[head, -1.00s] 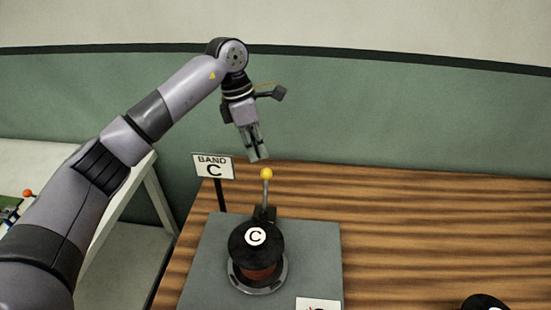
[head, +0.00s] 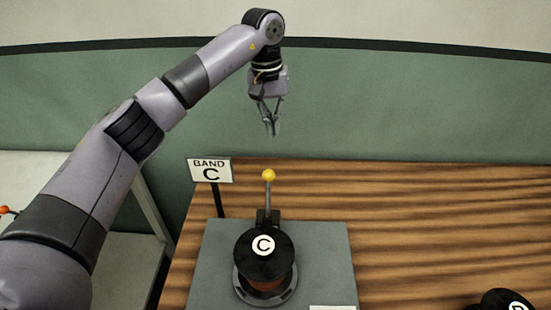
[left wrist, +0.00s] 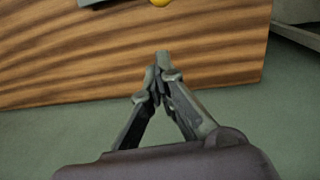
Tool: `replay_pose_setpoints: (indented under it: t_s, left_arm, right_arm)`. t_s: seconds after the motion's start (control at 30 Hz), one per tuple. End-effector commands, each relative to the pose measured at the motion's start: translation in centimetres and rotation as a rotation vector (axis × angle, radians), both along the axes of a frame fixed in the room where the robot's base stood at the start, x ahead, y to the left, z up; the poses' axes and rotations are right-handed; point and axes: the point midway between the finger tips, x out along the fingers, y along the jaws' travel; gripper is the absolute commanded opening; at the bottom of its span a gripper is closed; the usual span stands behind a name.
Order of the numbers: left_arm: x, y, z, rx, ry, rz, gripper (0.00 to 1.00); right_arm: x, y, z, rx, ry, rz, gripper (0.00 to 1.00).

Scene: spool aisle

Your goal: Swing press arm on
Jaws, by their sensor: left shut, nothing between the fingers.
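The press arm is a thin grey lever (head: 268,196) with a yellow ball knob (head: 268,175), standing upright from a dark bracket (head: 266,217) behind the spool. A black-topped spool (head: 264,256) marked C sits on a round base on the grey plate (head: 325,250). My left gripper (head: 273,130) is shut and empty, pointing down above and behind the knob, apart from it. In the left wrist view the shut fingertips (left wrist: 160,68) show, with the yellow knob (left wrist: 161,2) cut off at the top edge. My right gripper is not in view.
A sign reading BAND C (head: 210,171) stands left of the lever on a dark post. Another black spool (head: 503,301) is partly seen at the lower right. The wooden table (head: 430,220) is clear between them. A white table (head: 60,165) stands at left.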

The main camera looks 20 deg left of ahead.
Motion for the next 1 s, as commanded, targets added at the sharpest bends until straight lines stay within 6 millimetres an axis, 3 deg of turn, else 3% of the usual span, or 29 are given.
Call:
replay_pose_setpoints:
  t_s: [0.23,0.7,0.87,1.0]
  left_arm:
    - [0.4,0.0,0.2,0.014,-0.017,-0.183,0.0]
    - [0.4,0.1,0.0,0.016,-0.018,-0.206,0.0]
    - [0.3,0.0,-1.6,0.017,-0.014,-0.205,0.0]
    - [0.2,-0.3,-4.3,0.015,-0.013,-0.205,0.0]
  right_arm:
    - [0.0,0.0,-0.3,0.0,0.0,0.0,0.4]
    - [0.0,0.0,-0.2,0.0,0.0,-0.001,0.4]
    - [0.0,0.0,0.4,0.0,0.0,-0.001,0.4]
    - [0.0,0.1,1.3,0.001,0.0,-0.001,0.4]
